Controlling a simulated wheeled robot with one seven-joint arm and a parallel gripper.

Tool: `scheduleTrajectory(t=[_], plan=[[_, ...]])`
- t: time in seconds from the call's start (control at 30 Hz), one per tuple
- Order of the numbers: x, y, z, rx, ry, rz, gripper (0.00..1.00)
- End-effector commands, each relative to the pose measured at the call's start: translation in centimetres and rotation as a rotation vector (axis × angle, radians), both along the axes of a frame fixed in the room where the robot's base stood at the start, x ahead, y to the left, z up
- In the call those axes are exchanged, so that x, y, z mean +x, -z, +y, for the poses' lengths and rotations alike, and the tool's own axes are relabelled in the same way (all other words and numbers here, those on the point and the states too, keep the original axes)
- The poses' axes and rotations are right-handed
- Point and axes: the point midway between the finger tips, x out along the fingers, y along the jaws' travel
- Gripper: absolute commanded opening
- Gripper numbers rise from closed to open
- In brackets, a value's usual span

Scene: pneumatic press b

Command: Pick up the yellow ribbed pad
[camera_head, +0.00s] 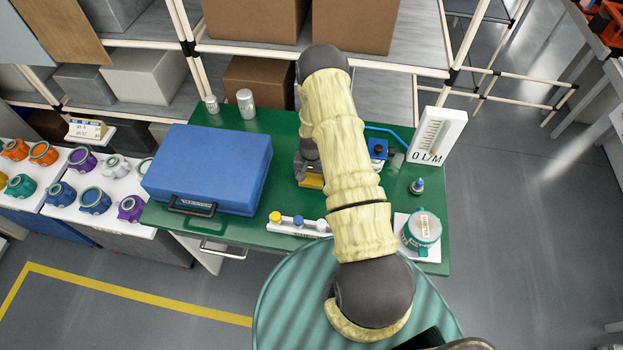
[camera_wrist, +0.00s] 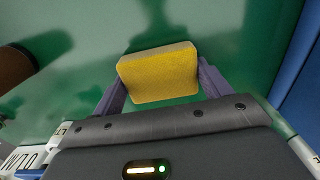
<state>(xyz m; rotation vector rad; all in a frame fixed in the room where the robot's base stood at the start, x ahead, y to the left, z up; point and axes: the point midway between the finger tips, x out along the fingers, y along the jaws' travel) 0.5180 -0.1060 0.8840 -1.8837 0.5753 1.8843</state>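The yellow ribbed pad (camera_wrist: 158,73) is a yellow block with rounded edges, in the middle of the wrist view. My gripper (camera_wrist: 160,78) has one grey-purple finger at each side of it, with no clear gap showing, so it looks shut on the pad. The pad is over the green table top; I cannot tell whether it touches it. In the head view a small yellow strip of the pad (camera_head: 312,182) shows left of my arm, which hides the rest and most of my gripper.
On the green table (camera_head: 262,222), a blue case (camera_head: 208,165) stands left and a white strip with coloured buttons (camera_head: 298,224) in front. Two grey canisters (camera_head: 245,103) are at the back.

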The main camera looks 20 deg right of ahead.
Motion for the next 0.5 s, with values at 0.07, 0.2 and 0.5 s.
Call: scheduleTrajectory(t=[0.07,0.2,0.5], plan=[[0.01,-0.01,0.01,0.0,0.0,0.0,0.55],[0.01,-0.02,0.0,0.0,0.0,0.0,0.51],[0.15,-0.85,-0.03,-0.001,0.0,-0.003,0.51]])
